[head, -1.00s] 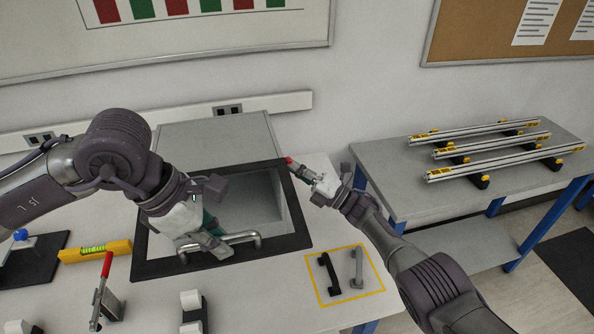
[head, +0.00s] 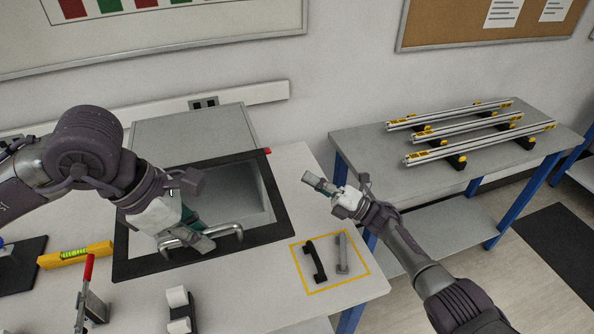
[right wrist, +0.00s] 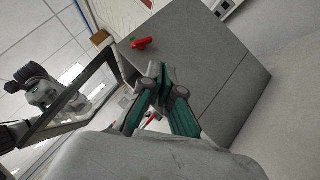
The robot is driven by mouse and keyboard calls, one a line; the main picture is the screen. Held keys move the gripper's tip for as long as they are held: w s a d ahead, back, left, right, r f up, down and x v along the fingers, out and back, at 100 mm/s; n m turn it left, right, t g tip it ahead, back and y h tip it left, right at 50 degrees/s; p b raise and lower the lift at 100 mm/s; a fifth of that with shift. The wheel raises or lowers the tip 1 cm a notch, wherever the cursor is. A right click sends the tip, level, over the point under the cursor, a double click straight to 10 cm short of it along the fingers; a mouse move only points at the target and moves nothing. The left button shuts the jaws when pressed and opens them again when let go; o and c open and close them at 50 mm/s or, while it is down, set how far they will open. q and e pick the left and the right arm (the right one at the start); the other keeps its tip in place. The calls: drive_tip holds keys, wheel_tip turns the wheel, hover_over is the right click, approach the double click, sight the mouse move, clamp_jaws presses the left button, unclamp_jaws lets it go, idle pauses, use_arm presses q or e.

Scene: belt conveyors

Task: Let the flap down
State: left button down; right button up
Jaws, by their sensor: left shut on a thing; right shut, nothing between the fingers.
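The flap is a black-framed panel (head: 270,232) at the front of a grey box (head: 205,128), with a metal bar handle (head: 228,231) on its near edge. My left gripper (head: 203,243) is shut on the handle, partly covering it. In the right wrist view the flap (right wrist: 72,98) stands out raised at an angle from the box (right wrist: 215,70). A red catch (head: 267,151) sits at the box's right side; it also shows in the right wrist view (right wrist: 141,43). My right gripper (head: 308,177) is shut and empty, right of the box and apart from the catch.
A yellow-outlined area (head: 330,282) on the white bench holds a black handle (head: 316,262) and a grey handle (head: 342,254). A red-handled clamp (head: 88,285) and a yellow level (head: 75,255) lie at left. A side table (head: 400,180) carries several metal rails.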

drive_tip(key=shift+o, duration=1.2)
drive_tip(key=shift+d+r, duration=0.15)
drive_tip(key=shift+d, duration=0.1)
drive_tip(key=shift+o, duration=1.1)
wheel_tip(320, 180, up, 6)
drive_tip(key=w+g+h, duration=0.1)
drive_tip(key=w+g, duration=0.1)
drive_tip(key=shift+a, duration=0.2)
drive_tip(key=s+d+r+m+h, duration=0.1)
drive_tip(key=s+r+m+h, duration=0.45)
drive_tip(key=m, duration=0.25)
drive_tip(key=f+x, duration=0.1)
drive_tip(key=x, duration=1.1)
drive_tip(key=shift+d+f+g, duration=0.15)
drive_tip(key=shift+f+g, duration=0.1)
drive_tip(key=shift+g, duration=0.05)
clamp_jaws()
